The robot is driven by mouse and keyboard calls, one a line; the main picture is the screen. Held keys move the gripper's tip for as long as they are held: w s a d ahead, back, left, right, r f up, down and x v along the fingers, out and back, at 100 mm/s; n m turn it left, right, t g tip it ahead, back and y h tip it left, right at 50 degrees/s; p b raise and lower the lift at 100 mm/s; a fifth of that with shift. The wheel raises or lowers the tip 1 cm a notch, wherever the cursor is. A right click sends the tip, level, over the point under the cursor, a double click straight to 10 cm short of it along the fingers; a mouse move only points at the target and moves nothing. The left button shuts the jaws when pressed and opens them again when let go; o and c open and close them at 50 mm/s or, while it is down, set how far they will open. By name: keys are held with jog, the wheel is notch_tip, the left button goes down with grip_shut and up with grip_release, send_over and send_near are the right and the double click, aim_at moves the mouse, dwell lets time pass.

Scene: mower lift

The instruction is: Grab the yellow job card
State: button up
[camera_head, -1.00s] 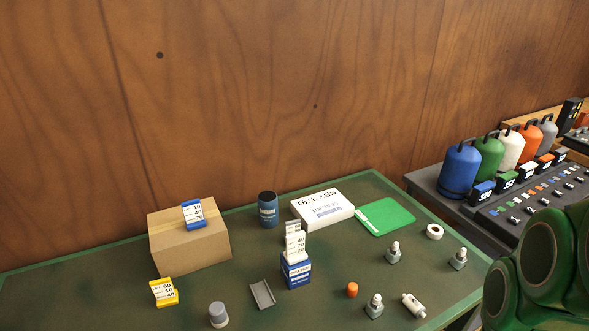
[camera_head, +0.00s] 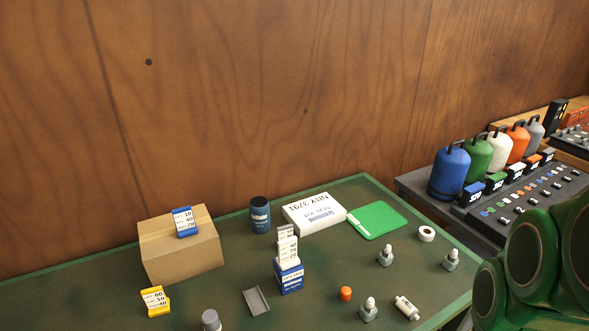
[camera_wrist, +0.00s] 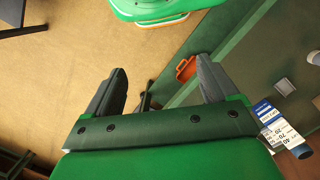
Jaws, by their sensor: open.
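The yellow job card (camera_head: 155,301) stands on the green-edged bench at the lower left in the head view, just in front of the cardboard box. It has a white face with printed numbers. A blue card (camera_head: 184,222) with a white face rests on the cardboard box, and a white card (camera_head: 287,248) stands in a blue holder near the middle. My gripper (camera_wrist: 158,88) shows in the wrist view with its two dark fingers apart and nothing between them. It is not in the head view, and the yellow card is not in the wrist view.
The cardboard box (camera_head: 181,250) stands behind the yellow card. A grey cap (camera_head: 211,320), a grey channel piece (camera_head: 256,301) and an orange cap (camera_head: 345,293) lie to its right. Coloured canisters (camera_head: 450,172) stand on a side table at right. The bench's left end is clear.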

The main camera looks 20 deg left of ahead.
jog(key=w+a+f+m+t+y, duration=0.1)
jog(key=w+a+t+y, duration=0.1)
jog(key=w+a, duration=0.6)
jog(key=w+a+m+t+y, duration=0.15)
jog(key=w+a, duration=0.35)
jog(key=a, duration=0.5)
jog(key=m+t+y, duration=0.6)
jog(key=m+y, duration=0.1)
jog(key=m, duration=1.3)
send_over(153, 296)
jog(key=d, duration=0.3)
notch_tip(153, 296, down, 11)
jog(key=s+f+m, duration=0.1)
jog(key=f, duration=0.1)
jog(key=s+f+m+t+h, duration=0.1)
jog(key=f+m, duration=0.1)
jog(key=s+f+m+t, duration=0.1)
jog(key=f+m, duration=0.1)
jog(key=shift+s+a+f+t+h, duration=0.2)
jog(key=shift+a+f+t+h, duration=0.05)
jog(key=shift+a+f+h, duration=0.1)
jog(key=shift+s+d+f+m, duration=0.2)
jog(key=shift+f+m, duration=0.15)
jog(key=shift+f, duration=0.25)
jog(key=shift+d+f+x, duration=0.15)
jog(key=shift+x, duration=1.8)
jog(key=shift+d+f+x, duration=0.1)
jog(key=shift+d+x, duration=0.05)
jog(key=shift+x, duration=1.75)
